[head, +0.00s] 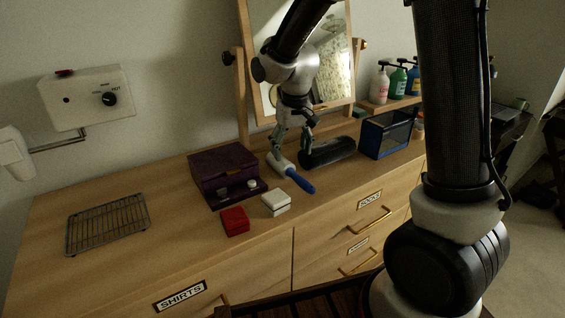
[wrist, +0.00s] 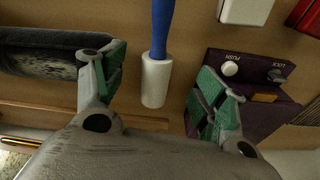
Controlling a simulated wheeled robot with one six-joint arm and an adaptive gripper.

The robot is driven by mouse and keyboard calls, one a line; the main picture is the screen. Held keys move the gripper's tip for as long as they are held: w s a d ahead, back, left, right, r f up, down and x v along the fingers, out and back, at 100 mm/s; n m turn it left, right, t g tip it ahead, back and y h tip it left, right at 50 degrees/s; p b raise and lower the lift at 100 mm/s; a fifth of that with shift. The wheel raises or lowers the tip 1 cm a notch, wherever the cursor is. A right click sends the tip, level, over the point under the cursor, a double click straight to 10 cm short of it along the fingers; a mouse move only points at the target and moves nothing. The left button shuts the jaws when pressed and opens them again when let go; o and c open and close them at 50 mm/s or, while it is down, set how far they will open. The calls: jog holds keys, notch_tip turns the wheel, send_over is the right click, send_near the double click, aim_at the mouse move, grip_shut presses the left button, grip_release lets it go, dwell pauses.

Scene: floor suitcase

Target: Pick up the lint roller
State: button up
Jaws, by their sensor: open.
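The lint roller lies on the wooden dresser top. Its blue handle (head: 300,182) points toward the front right, and its white roll (head: 279,163) is at the back end, partly behind my fingers in the head view. In the wrist view the white roll (wrist: 156,82) sits between my open fingers, with the blue handle (wrist: 162,30) running up out of frame. My gripper (head: 292,150) is above the roll, pointing down. In the wrist view my gripper (wrist: 158,95) has a finger on each side, apart from the roll. The exact height gap cannot be told.
A white box (head: 276,203) and red box (head: 235,221) are in front. A mirror (head: 247,100) stands behind. A wire rack (head: 107,224) is at left.

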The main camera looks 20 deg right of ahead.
aim_at(289, 170)
jog(key=shift+a+f, duration=0.1)
jog(key=shift+f, duration=0.2)
jog(key=f, duration=0.7)
jog(key=shift+w, duration=0.35)
jog(key=c, duration=1.1)
